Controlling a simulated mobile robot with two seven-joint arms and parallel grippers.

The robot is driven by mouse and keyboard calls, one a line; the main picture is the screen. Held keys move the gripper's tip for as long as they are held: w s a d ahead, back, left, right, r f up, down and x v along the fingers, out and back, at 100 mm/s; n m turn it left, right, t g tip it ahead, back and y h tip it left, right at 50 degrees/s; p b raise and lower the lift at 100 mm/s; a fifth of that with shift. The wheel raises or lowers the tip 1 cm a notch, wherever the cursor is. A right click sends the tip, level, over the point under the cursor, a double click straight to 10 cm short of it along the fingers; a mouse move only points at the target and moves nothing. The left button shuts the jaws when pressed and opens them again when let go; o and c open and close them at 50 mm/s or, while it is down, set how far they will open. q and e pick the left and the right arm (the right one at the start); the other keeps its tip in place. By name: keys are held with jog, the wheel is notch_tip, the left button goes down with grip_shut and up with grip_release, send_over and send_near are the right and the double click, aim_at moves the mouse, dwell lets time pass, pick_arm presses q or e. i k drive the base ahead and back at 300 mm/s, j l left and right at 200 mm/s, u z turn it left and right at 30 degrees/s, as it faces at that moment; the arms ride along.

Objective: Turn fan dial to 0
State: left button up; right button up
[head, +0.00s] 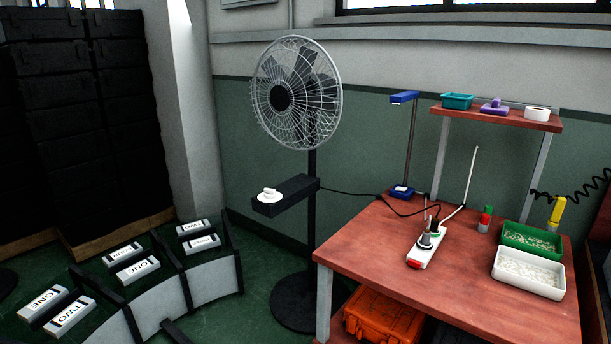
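The pedestal fan (297,93) stands upright left of the table, with its round wire cage at the top of a black pole. A black box (286,196) is fixed to the pole below the cage. A white dial (270,195) sits on top of this box at its left end. The dial's markings are too small to read, so its setting cannot be told. Neither of my grippers is in the head view.
A red-brown table (450,262) at the right holds a power strip (427,246), a green tray (531,240) and a white tray (528,272). A curved conveyor (150,282) with labelled blocks lies at lower left. A cable runs from the fan box to the table.

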aim_at(269, 193)
jog(key=i+j, duration=0.2)
jog(key=j, duration=0.15)
jog(key=i+j+z, duration=0.1)
jog(key=i+j, duration=0.35)
jog(key=j, duration=0.25)
jog(key=i+j, duration=0.2)
jog(key=j, duration=0.15)
jog(key=i+j+z, duration=0.1)
jog(key=j, duration=0.25)
jog(key=i+j, duration=0.3)
jog(key=j+z, duration=0.05)
jog(key=j, duration=0.05)
